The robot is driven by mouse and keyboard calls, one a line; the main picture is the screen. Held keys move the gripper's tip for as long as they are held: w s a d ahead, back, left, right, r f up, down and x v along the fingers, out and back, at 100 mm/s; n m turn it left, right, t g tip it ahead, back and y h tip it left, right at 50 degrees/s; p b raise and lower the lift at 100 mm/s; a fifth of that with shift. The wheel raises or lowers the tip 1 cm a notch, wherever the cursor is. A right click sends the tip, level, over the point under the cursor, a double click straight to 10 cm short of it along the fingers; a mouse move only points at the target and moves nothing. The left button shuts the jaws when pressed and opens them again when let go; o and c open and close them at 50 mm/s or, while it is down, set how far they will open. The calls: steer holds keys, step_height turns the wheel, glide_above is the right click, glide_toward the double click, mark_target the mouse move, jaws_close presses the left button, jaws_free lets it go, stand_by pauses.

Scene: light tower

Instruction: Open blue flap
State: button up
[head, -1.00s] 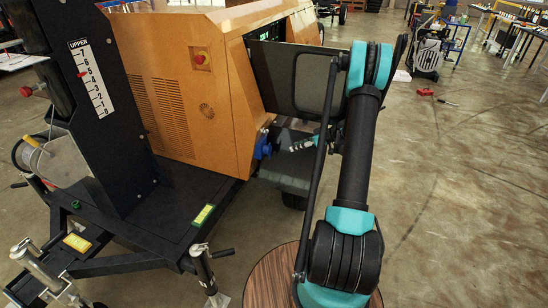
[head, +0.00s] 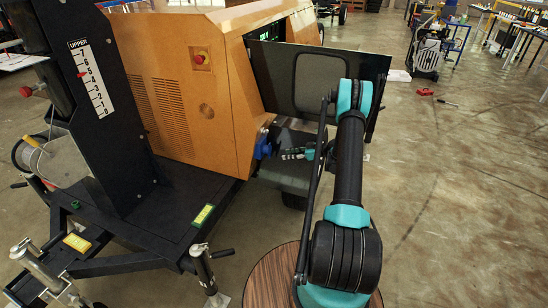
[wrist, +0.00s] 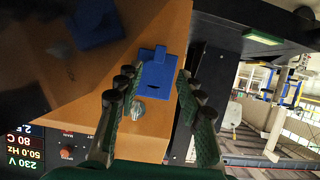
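The blue flap (head: 263,146) sits on the lower edge of the orange cabinet's side. In the wrist view the blue flap (wrist: 158,74) has a small tab on top and lies ahead of my gripper, between the lines of the two fingers. My gripper (wrist: 156,84) is open, with one dark green finger on each side and nothing held. In the head view my gripper (head: 292,154) is just right of the flap, partly hidden by my arm. Whether a finger touches the flap cannot be told.
Another blue piece (wrist: 92,24) is at the upper left of the wrist view. The orange cabinet (head: 205,105) has a red button and an open dark panel (head: 300,75) above my gripper. A black mast (head: 110,110) stands left.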

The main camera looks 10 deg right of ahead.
mark_target(270, 152)
steer(key=x, duration=0.9)
jaws_close()
